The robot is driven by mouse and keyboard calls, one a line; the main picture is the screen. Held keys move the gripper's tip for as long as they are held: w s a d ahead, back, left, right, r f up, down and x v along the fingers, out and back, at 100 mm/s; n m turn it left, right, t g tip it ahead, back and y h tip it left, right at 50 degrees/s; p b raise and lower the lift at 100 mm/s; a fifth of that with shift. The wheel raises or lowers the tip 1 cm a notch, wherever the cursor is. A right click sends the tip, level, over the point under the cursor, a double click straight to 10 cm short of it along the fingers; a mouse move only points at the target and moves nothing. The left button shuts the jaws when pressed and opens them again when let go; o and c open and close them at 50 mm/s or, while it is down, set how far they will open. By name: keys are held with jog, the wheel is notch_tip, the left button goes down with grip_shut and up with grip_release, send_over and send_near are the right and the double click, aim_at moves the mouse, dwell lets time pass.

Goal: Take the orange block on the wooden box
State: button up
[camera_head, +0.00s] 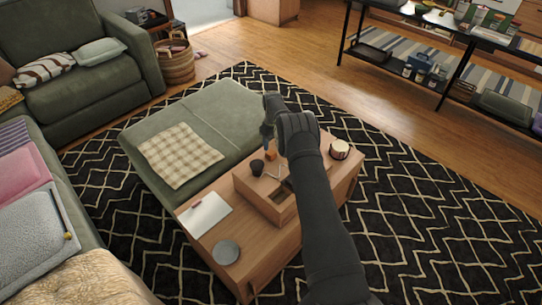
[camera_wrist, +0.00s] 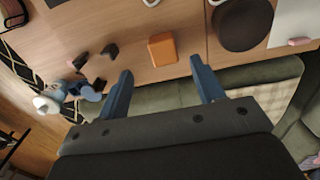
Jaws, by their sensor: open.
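The orange block (camera_head: 271,156) sits on top of the wooden box (camera_head: 258,201), near its back edge and partly crowded by my arm in the head view. In the wrist view the orange block (camera_wrist: 163,48) lies on the light wood surface (camera_wrist: 150,22), just ahead of the fingertips and roughly between their lines. My gripper (camera_wrist: 160,66) is open, with two blue fingers apart and nothing between them. In the head view my gripper (camera_head: 267,133) hangs above the block's end of the box. My forearm hides part of the box.
Small dark pieces (camera_wrist: 109,50) and a blue-white object (camera_wrist: 64,96) lie left. White paper (camera_head: 206,214) and a grey disc (camera_head: 226,252) rest on the wooden table.

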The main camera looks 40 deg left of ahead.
aim_at(272, 153)
jog(key=shift+s+f, duration=0.15)
jog(key=shift+f, duration=1.3)
jog(key=shift+s+f, duration=0.1)
jog(key=shift+f, duration=1.35)
jog(key=shift+c, duration=0.4)
jog(key=c, duration=1)
